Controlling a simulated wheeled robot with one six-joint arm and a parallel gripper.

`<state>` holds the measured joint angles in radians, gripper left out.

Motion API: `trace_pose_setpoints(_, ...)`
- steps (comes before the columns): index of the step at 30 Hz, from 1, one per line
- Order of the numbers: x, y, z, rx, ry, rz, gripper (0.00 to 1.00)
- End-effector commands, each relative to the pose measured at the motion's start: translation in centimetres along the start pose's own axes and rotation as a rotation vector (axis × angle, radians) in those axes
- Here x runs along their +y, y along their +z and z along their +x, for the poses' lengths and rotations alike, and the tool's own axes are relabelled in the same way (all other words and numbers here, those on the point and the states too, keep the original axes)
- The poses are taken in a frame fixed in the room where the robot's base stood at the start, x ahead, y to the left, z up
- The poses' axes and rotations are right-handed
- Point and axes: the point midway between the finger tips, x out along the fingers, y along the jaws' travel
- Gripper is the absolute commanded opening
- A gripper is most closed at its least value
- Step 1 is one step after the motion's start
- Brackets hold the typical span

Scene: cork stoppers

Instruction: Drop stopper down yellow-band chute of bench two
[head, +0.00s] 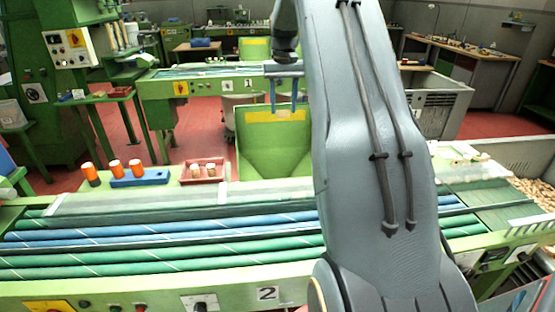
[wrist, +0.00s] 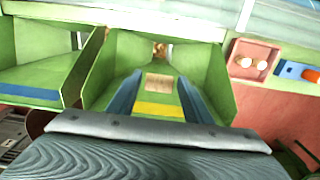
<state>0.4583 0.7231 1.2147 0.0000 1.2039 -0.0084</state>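My gripper (head: 285,110) points down over a green chute (head: 270,150) behind bench two (head: 215,295). The chute has a yellow band (head: 258,118), which also shows in the wrist view (wrist: 160,111). The two blue-grey fingers stand clearly apart. In the wrist view, a tan square patch (wrist: 159,82) lies between the fingers, beyond the band; I cannot tell whether it is a stopper or part of the chute. Two pale cork stoppers stand in a red tray (head: 220,162) left of the chute, also seen in the wrist view (wrist: 253,44).
A blue rack (head: 140,180) with orange-topped pieces stands left of the tray. Blue and green rollers (head: 130,237) cross the bench. A bin of corks (head: 535,188) is at the right. Another bench (head: 195,88) stands behind. A second green chute (wrist: 40,65) adjoins at left.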

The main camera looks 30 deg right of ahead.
Motion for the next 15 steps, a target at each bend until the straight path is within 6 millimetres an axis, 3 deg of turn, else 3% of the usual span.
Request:
trace_pose_setpoints(11,0.0,0.0,-0.1,0.001,0.000,0.000,0.58)
trace_pose_setpoints(15,0.0,-0.2,-1.4,0.005,0.000,0.000,0.58)
